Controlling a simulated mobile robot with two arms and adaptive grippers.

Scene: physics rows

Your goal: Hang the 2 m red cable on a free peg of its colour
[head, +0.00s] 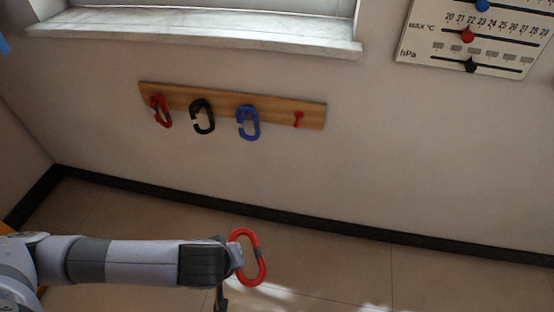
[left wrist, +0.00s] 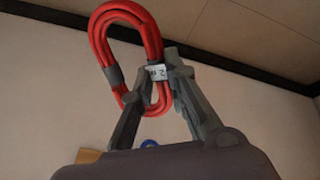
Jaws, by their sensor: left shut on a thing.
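A coiled red cable (head: 261,270) is held by my left gripper (head: 236,262) in the lower middle of the head view, well below the wooden peg board (head: 272,106). In the left wrist view the red cable (left wrist: 125,28) is a long loop with dark bands and a white label (left wrist: 157,72), gripped between the fingers of the left gripper (left wrist: 156,82). On the board, a bare red peg (head: 298,119) stands at the right end. A red coil (head: 165,112) hangs at the left end. My right gripper is in neither view.
A black coil (head: 203,117) and a blue coil (head: 249,123) hang on the board between the red coil and the bare red peg. A window sill (head: 200,38) juts out above. A gauge panel (head: 420,45) is on the wall at upper right. The wall below the board is clear.

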